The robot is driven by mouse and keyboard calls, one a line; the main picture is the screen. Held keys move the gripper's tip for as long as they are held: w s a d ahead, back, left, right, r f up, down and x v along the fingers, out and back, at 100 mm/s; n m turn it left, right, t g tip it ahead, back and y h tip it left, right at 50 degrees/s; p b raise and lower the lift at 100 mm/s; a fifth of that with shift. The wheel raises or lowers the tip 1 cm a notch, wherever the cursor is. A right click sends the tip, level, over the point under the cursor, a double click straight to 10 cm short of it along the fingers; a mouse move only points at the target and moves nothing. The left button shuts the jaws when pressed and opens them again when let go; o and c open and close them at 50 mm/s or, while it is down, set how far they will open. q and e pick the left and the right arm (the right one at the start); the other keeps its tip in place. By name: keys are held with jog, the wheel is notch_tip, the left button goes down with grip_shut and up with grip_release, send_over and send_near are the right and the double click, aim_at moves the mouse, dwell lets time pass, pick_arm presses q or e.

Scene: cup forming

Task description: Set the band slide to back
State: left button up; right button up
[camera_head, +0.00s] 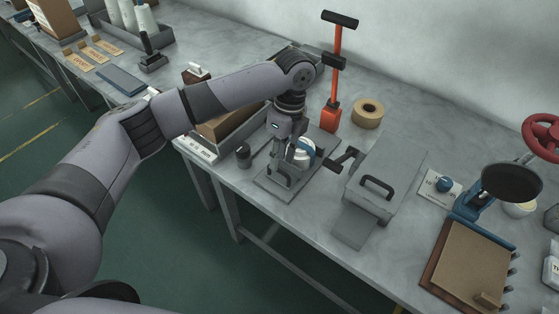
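My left gripper (287,158) points down over a small grey fixture (284,187) on the bench, and its arm comes in from the left. Its fingers are small and overlap the upright parts of the fixture, so I cannot tell whether they are open or shut, or touching anything. A white round part with a blue band (302,150) shows right beside the gripper. I cannot make out the band slide for certain; the gripper and wrist hide part of the fixture. My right gripper is not in view.
A grey box with a handle (377,187) and a crank stand right of the fixture. A dark knob (243,156) is left of it. Behind are an orange lever post (332,112) and a tape roll (367,113). A long tray (225,135) lies under my arm.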

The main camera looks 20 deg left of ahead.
pick_arm(q)
jog(key=shift+s+a+f, duration=0.1)
jog(key=shift+s+f, duration=0.1)
jog(key=shift+f, duration=1.05)
jog(key=shift+c, duration=0.5)
grip_shut()
jog(key=shift+r, duration=0.1)
